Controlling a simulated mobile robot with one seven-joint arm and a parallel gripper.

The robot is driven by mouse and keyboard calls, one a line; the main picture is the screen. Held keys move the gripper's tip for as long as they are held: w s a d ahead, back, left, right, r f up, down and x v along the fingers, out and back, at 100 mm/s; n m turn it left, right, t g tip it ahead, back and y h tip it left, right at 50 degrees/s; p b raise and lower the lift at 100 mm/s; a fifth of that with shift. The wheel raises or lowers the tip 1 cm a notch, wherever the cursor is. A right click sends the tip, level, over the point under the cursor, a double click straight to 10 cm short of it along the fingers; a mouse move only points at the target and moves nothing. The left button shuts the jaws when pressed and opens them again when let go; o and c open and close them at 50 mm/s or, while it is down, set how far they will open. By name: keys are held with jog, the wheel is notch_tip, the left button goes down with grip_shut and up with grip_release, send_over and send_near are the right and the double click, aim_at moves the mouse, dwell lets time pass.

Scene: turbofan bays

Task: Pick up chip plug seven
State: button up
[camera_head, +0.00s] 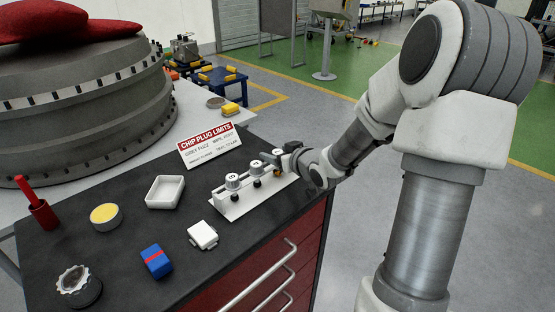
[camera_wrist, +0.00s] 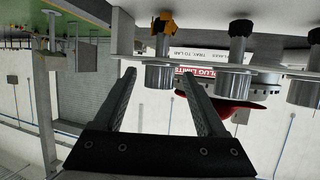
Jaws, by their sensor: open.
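A white rack (camera_head: 240,207) on the dark cabinet top holds a row of plugs with silver-and-white heads. The nearest plug (camera_head: 232,181) looks marked 10. The middle plug (camera_head: 256,167) has a number too small to read surely. A third plug, with a yellow lower part (camera_head: 277,172), is partly hidden by my gripper (camera_head: 280,156). I cannot tell for certain which is chip plug seven. In the upside-down wrist view, my gripper (camera_wrist: 155,73) is open, with its fingertips to either side of the yellow-marked plug's head (camera_wrist: 159,77). Contact is not visible.
A CHIP PLUG LIMITS sign (camera_head: 208,145) stands behind the rack. A white tray (camera_head: 165,205), yellow-topped tin (camera_head: 105,216), white box (camera_head: 203,235), blue-and-red block (camera_head: 156,261), jar (camera_head: 77,287) and red holder (camera_head: 43,213) occupy the cabinet top. The large engine part stands left.

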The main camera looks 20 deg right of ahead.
aim_at(273, 151)
jog(key=x, duration=0.3)
jog(key=shift+w, duration=0.1)
grip_shut()
